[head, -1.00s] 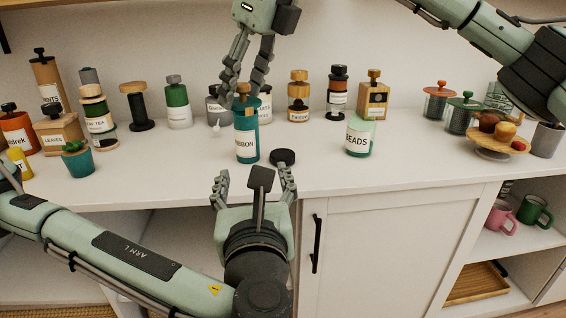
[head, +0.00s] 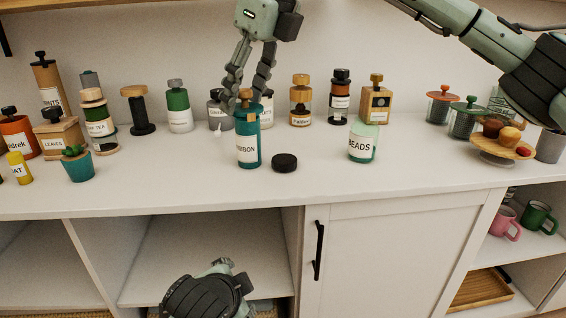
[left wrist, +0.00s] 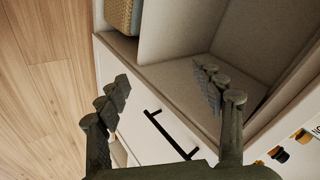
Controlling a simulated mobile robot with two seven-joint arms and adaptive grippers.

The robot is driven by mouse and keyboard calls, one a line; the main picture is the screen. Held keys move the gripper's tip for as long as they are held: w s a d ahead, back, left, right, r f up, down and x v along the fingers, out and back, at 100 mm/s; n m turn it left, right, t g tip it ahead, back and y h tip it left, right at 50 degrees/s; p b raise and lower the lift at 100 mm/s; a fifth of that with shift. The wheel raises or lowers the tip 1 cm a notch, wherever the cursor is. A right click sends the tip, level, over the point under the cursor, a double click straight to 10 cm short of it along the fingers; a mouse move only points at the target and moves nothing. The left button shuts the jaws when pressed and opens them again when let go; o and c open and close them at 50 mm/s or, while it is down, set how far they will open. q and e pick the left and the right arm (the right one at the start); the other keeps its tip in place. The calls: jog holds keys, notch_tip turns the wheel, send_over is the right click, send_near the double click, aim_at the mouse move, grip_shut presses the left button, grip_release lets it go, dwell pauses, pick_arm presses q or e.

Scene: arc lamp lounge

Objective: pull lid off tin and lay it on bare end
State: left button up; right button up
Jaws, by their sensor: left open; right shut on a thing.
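The teal tin (head: 248,150) with a white label reading "RIBBON" stands upright on the white counter (head: 330,188). The fingers partly hide the knob and lid, and I cannot tell if there is a gap under the lid. My left gripper (left wrist: 163,80) is open and empty in the left wrist view, in front of the cabinet and below the counter top. In the head view it is cut off at the bottom edge.
A black disc (head: 284,162) lies right of the tin; a mint "BEADS" tin (head: 362,144) stands further right. Several jars line the back. A wooden stand with buns (head: 490,148) is at the right end. The counter's front strip is mostly clear.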

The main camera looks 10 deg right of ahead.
jog(key=shift+s+d+f, duration=0.1)
jog(key=shift+d+f, duration=0.15)
jog(key=shift+f, duration=0.1)
pick_arm(q)
jog(key=s+a+f+n+g+y, duration=0.1)
jog(key=s+a+f+n+g, duration=0.1)
jog(key=s+a+f+n, duration=0.4)
jog(key=s+a+f+n+g+y, duration=0.2)
jog(key=s+a+f+n, duration=0.4)
jog(key=s+a+f, duration=0.6)
jog(key=a+f+g, duration=0.1)
jog(key=a+f, duration=0.2)
jog(key=a, duration=0.2)
pick_arm(e)
jog(key=s+d+f+n+g+h, duration=0.1)
jog(key=s+d+f+n+g, duration=0.1)
jog(key=d+f+n, duration=0.3)
jog(key=s+d+f+n+g+h, duration=0.1)
jog(key=s+d+f+n, duration=0.4)
jog(key=f+n, duration=0.7)
jog(key=s+d+f+n+g+h, duration=0.1)
jog(key=s+d+f+n+g, duration=0.2)
jog(key=d+f+n, duration=0.4)
notch_tip(320, 180, down, 3)
jog(key=shift+s+d+f+n+g+h, duration=0.25)
jog(key=shift+s+n+g+h, duration=0.2)
jog(key=shift+n, duration=0.35)
